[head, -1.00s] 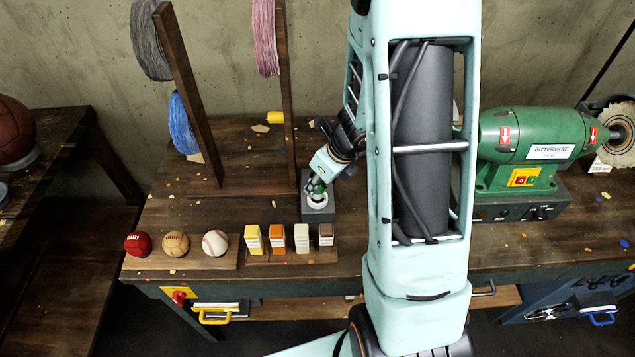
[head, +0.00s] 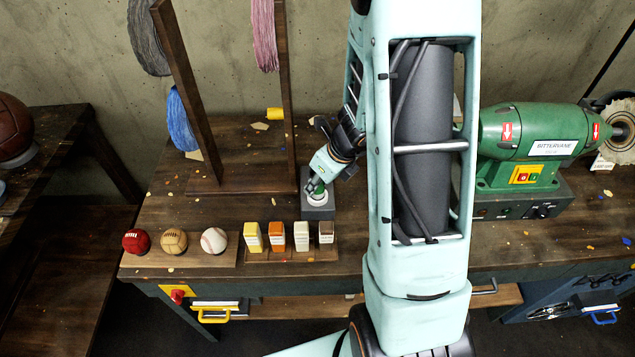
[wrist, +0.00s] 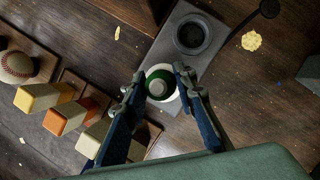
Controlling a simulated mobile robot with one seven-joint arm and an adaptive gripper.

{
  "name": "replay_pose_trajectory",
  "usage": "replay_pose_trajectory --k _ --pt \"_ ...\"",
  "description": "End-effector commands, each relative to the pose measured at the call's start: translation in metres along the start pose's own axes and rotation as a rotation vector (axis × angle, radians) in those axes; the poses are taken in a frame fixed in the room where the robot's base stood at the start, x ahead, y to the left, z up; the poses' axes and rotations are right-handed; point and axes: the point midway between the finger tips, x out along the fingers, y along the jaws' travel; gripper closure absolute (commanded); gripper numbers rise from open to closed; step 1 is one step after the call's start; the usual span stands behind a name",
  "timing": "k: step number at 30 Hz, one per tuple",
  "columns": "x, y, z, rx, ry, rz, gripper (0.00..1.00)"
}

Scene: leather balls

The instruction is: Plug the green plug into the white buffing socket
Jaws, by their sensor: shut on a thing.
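My gripper (wrist: 160,78) points down at the grey socket block (head: 318,211) and is shut on the green plug (wrist: 158,84), one finger on each side. The plug is round, with a pale grey centre. The white buffing socket (wrist: 171,102) shows as a white ring around and under the plug; it also shows in the head view (head: 317,199), just below my gripper (head: 316,187). The plug is over the white ring, slightly off its centre in the wrist view. I cannot tell how deep the plug sits.
A dark round socket (wrist: 191,35) is on the same block. Several coloured blocks (head: 277,237) and a baseball (head: 214,241) stand on wooden bases nearby. A wooden rack with yarn (head: 181,120) stands behind left, a green buffing machine (head: 530,134) at right.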

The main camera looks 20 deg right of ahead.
Motion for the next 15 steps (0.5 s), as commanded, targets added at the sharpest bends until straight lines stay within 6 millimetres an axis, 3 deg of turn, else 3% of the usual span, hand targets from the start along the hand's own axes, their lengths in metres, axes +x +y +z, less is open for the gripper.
replay_pose_trajectory --k 15 --pt "0.0034 -0.0001 -0.0013 0.000 0.000 0.000 0.96"
